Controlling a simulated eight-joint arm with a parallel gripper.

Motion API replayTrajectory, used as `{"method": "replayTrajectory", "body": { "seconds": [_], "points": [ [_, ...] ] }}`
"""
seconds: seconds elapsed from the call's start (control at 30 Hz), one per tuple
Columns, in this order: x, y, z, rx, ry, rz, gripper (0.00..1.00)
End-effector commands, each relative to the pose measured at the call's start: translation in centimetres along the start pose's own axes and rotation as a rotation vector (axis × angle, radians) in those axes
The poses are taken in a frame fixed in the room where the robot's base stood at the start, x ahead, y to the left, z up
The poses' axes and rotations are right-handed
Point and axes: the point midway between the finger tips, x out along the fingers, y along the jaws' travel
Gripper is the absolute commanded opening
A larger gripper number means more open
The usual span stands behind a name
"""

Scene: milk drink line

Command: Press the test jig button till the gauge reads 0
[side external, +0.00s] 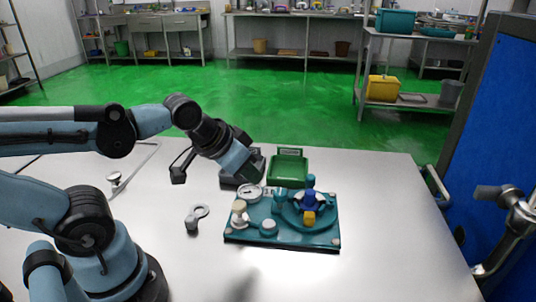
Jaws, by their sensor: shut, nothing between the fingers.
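The test jig (282,237) is a teal board on the steel table, right of the middle. A small round white-faced gauge (250,192) stands at its back left; its reading is too small to make out. A low pale round button-like part (268,227) sits near its front edge, and a taller cream knob (240,213) stands at its left. I cannot tell for certain which is the button. My gripper (253,168) is shut and empty, above and behind the gauge, apart from the jig. Its fingertips are hard to separate from the dark box behind.
A blue and yellow fitting (309,206) rises on the jig's right side. A green tray (288,168) lies behind the jig. A grey metal ring-ended tool (196,217) lies left of it. The table (380,220) is clear to the right.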

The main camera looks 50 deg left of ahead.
Motion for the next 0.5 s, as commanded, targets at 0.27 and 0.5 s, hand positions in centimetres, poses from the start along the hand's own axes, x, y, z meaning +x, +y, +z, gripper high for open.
{"method": "replayTrajectory", "body": {
  "seconds": [0.27, 0.5],
  "points": [
    [0.2, 0.1, 0.1, -0.023, -0.007, 0.02, 0.0],
    [1.0, 1.1, 0.1, -0.169, -0.03, 0.182, 0.0]
  ]
}}
